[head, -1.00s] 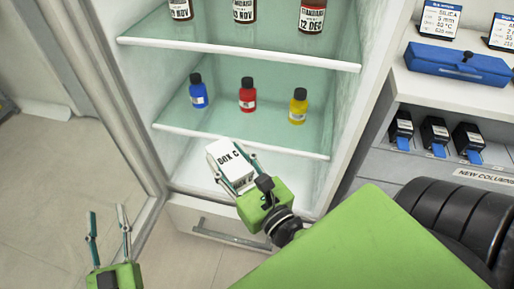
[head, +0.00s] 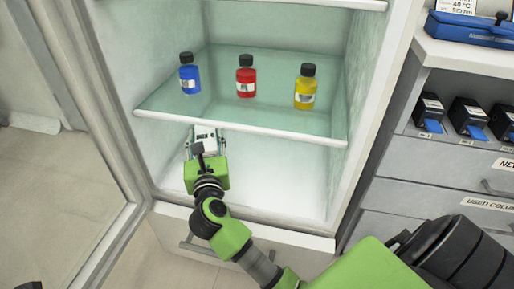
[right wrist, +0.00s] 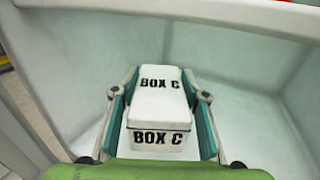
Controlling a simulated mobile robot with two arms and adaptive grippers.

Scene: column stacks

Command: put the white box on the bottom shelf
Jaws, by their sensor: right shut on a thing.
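The white box (head: 205,134), labelled BOX C, is between the fingers of my right gripper (head: 206,140). In the right wrist view the white box (right wrist: 160,105) sits upright between both fingers of the gripper (right wrist: 162,110), with its lid and front label showing. The gripper is shut on it. Box and gripper are inside the fridge's lowest space, at its left, under the glass shelf. The bottom shelf (head: 265,185) is a bare white floor. I cannot tell whether the box touches it. My left gripper is out of the head view.
Blue (head: 189,76), red (head: 246,78) and yellow (head: 306,88) bottles stand on the glass shelf (head: 240,128) above. The open door (head: 95,120) is at the left. The right of the bottom space is clear. A counter with drawers (head: 440,170) stands at the right.

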